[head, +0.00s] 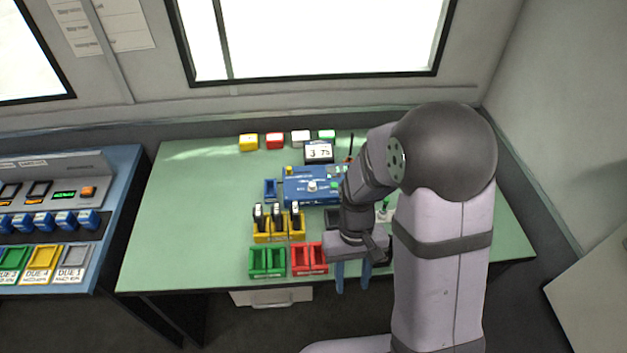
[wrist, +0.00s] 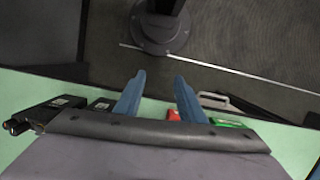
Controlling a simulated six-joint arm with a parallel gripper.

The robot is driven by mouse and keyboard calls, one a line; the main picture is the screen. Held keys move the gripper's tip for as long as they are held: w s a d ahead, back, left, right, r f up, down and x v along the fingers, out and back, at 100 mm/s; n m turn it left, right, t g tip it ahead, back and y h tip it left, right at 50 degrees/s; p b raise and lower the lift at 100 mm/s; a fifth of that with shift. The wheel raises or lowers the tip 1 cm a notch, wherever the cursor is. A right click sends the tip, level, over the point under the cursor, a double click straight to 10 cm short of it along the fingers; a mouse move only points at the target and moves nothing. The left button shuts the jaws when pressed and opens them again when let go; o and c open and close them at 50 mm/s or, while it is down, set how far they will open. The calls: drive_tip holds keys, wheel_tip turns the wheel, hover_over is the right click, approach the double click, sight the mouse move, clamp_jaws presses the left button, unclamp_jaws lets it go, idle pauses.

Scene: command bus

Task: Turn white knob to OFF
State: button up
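The white knob (head: 312,186) stands on the top of a blue box (head: 300,197) near the middle of the green table. Its pointer and any OFF marking are too small to read. My gripper (head: 353,278) hangs near the table's front edge, in front of and to the right of the knob, well apart from it. Its two blue fingers are spread with nothing between them; they also show in the wrist view (wrist: 162,98). My arm hides the right part of the blue box. The knob is not in the wrist view.
A yellow holder (head: 270,236) with several black items stands before the blue box. Green (head: 267,262) and red (head: 301,260) bins sit at the front edge. A small display (head: 319,151) and several coloured blocks are behind. The table's left side (head: 185,215) is clear.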

sight(312, 184)
drive_tip(key=w+a+f, duration=0.1)
drive_tip(key=w, duration=0.3)
drive_tip(key=w+a+f+t, duration=0.1)
drive_tip(key=w, duration=0.4)
drive_tip(key=w+a+f+t, duration=0.1)
drive_tip(key=w, duration=0.4)
drive_tip(key=shift+w+y, duration=0.25)
drive_tip(key=shift+y, duration=0.05)
drive_tip(key=shift+n+t, duration=0.3)
drive_tip(key=shift+t, duration=0.5)
drive_tip(key=w, duration=0.3)
drive_tip(key=w+r, duration=0.1)
drive_tip(key=shift+w+a, duration=0.25)
drive_tip(key=shift+a, duration=0.15)
drive_tip(key=w+a+r+n+t, duration=0.1)
drive_tip(key=w+r+t, duration=0.2)
drive_tip(key=w, duration=0.8)
wheel_tip(312, 184, up, 3)
drive_tip(key=shift+a+f+n+t+y, duration=0.15)
drive_tip(key=shift+a+n+t+y, duration=0.15)
drive_tip(key=shift+y, duration=0.1)
drive_tip(key=shift+f, duration=0.1)
drive_tip(key=shift+p+x, duration=1.45)
drive_tip(key=shift+x, duration=2.1)
drive_tip(key=shift+s+f, duration=0.1)
